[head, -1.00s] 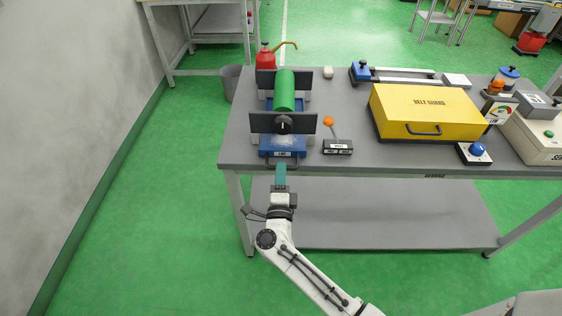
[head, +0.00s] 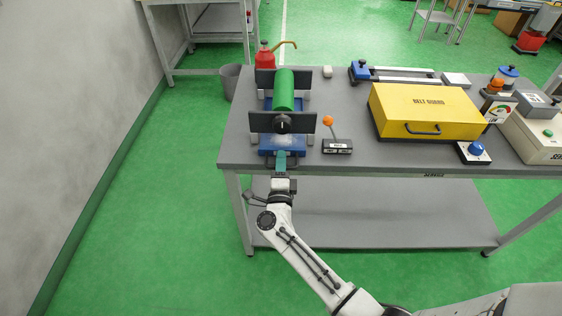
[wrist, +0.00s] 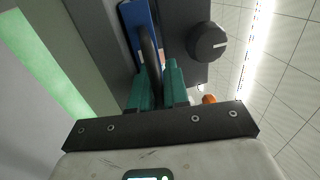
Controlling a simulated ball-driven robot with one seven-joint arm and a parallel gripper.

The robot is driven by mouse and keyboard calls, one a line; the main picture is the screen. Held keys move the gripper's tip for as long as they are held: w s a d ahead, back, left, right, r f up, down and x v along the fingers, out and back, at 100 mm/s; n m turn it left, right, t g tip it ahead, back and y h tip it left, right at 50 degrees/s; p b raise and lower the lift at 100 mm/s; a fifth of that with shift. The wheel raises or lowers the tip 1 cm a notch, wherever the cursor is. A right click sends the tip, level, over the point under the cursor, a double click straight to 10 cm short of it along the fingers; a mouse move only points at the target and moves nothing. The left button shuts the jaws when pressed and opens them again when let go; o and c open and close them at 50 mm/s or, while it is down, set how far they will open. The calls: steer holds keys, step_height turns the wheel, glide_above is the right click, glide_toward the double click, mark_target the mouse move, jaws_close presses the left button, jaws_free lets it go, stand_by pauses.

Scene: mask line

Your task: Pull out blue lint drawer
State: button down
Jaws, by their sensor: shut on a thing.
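The blue lint drawer (head: 299,143) sits under the green roller (head: 284,90) at the left end of the grey bench, with whitish lint on it. Its front also shows in the wrist view (wrist: 131,20). A dark loop handle (wrist: 148,48) stands out from the drawer front. My gripper (head: 281,157) is at the drawer front, its teal fingers covering the label. In the wrist view, the fingers of my gripper (wrist: 156,78) lie on either side of the handle and are shut on it.
An orange-knobbed lever (head: 328,121) stands right of the drawer, and a yellow belt guard (head: 425,112) lies further right. Dark plates with a black knob (head: 283,123) are above the drawer. The bench edge is below; green floor in front is clear.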

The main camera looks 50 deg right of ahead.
steer(key=shift+s+a, duration=0.1)
steer(key=shift+a, duration=0.05)
steer(key=r+p+v, duration=0.3)
steer(key=v, duration=1.5)
steer(key=shift+s+a+p, duration=0.35)
steer(key=shift+s+a, duration=0.1)
steer(key=shift+a, duration=0.1)
steer(key=shift+r, duration=0.1)
steer(key=c, duration=1.5)
jaws_free()
steer(key=b+v, duration=0.2)
steer(key=v, duration=0.8)
steer(key=shift+s+a+b, duration=0.2)
steer(key=shift+a+b, duration=0.1)
steer(key=shift+b, duration=0.05)
